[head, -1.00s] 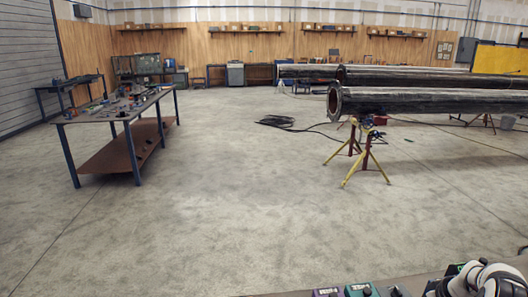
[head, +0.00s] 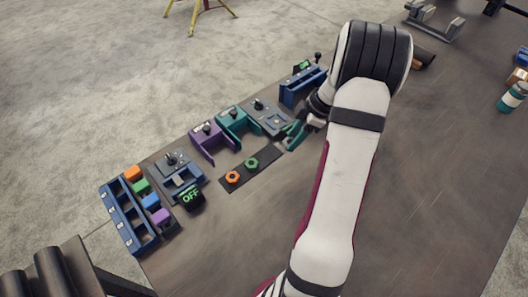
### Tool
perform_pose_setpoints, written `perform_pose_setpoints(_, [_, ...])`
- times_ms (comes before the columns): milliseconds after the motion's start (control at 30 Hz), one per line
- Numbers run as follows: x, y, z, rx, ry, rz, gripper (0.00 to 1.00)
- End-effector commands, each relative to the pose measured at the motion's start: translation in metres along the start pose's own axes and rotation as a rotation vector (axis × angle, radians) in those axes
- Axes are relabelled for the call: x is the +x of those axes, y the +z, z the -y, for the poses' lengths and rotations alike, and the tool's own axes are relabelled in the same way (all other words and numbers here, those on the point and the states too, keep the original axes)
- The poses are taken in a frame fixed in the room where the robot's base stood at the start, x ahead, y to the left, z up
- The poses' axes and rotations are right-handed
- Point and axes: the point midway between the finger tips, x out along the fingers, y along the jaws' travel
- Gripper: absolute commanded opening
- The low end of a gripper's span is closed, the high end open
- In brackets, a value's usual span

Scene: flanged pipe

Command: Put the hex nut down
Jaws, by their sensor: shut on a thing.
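My gripper (head: 294,134) is low over the workbench, at the right end of a dark strip (head: 265,170). It is shut on a hex nut, but the nut is too small and too covered by the jaws to make out. On the strip lie an orange hex nut (head: 233,177) and, to its right, a green hex nut (head: 251,163). The gripper is to the right of both and apart from them. I cannot tell whether the held nut touches the strip.
Behind the strip stand a purple fixture (head: 209,143), a teal fixture (head: 237,124), a grey one (head: 268,115) and a blue holder (head: 302,86). At left are a blue rack (head: 128,218), coloured blocks (head: 142,187) and an "OFF" display (head: 191,197). The bench front is clear.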

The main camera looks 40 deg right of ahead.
Motion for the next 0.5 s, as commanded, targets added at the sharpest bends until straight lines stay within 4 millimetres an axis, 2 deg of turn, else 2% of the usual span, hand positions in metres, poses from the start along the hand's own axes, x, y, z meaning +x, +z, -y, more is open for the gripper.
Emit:
perform_pose_setpoints(33, [0.015,-0.01,-0.006,-0.003,-0.005,-0.001,0.04])
perform_pose_setpoints(100, [0.032,-0.022,-0.014,-0.003,-0.002,0.0,0.04])
perform_pose_setpoints(233, [0.051,-0.035,-0.024,0.001,0.0,0.001,0.04])
perform_pose_setpoints(367, [0.065,-0.035,-0.026,0.003,0.0,0.001,0.04])
perform_pose_setpoints(500, [0.09,-0.025,-0.026,0.005,0.0,0.0,0.04])
